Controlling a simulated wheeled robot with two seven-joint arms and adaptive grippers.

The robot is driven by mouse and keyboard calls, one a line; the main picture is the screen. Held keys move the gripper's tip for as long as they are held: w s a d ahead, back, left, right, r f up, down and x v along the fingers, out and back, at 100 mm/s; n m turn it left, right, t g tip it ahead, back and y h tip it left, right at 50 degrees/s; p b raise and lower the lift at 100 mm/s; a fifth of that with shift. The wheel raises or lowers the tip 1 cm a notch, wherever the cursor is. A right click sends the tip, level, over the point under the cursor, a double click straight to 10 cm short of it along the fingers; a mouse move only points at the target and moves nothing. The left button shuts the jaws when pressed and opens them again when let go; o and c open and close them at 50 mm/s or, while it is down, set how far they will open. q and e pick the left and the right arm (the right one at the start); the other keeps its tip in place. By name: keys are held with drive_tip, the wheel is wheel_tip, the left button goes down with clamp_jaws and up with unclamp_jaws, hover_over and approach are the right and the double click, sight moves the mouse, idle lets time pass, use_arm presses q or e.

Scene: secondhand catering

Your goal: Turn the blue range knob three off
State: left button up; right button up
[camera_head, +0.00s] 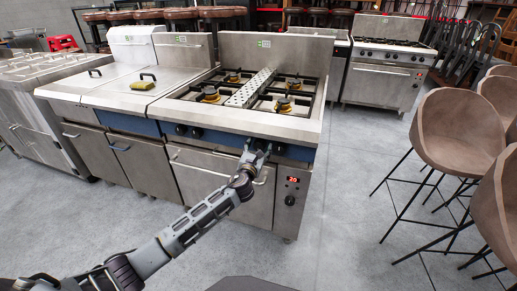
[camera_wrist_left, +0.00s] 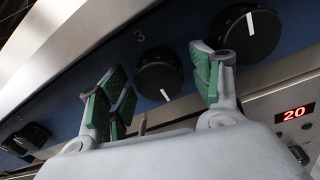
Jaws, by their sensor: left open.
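The range (camera_head: 310,131) has a blue front panel with black knobs. In the left wrist view, knob three (camera_wrist_left: 158,72) is black and round, below a printed "3". Its white mark points down and slightly right. My left gripper (camera_head: 258,149) is at the blue panel. In the left wrist view my left gripper (camera_wrist_left: 160,98) is open, its green-padded fingers on either side of knob three in the picture. I cannot tell whether they touch it. In the head view the gripper hides the knob. My right gripper is not in view.
Another knob (camera_wrist_left: 247,35), its white mark pointing up, is close right of the right finger. Another knob (camera_wrist_left: 28,138) is at far left. A red "20" display (camera_head: 293,180) is below the panel. Brown stools (camera_head: 455,128) stand at right; the grey floor (camera_head: 345,215) between is clear.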

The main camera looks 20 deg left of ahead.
use_arm(q)
drive_tip(key=shift+c, duration=0.3)
drive_tip(key=c, duration=1)
drive_tip(key=shift+o, duration=0.2)
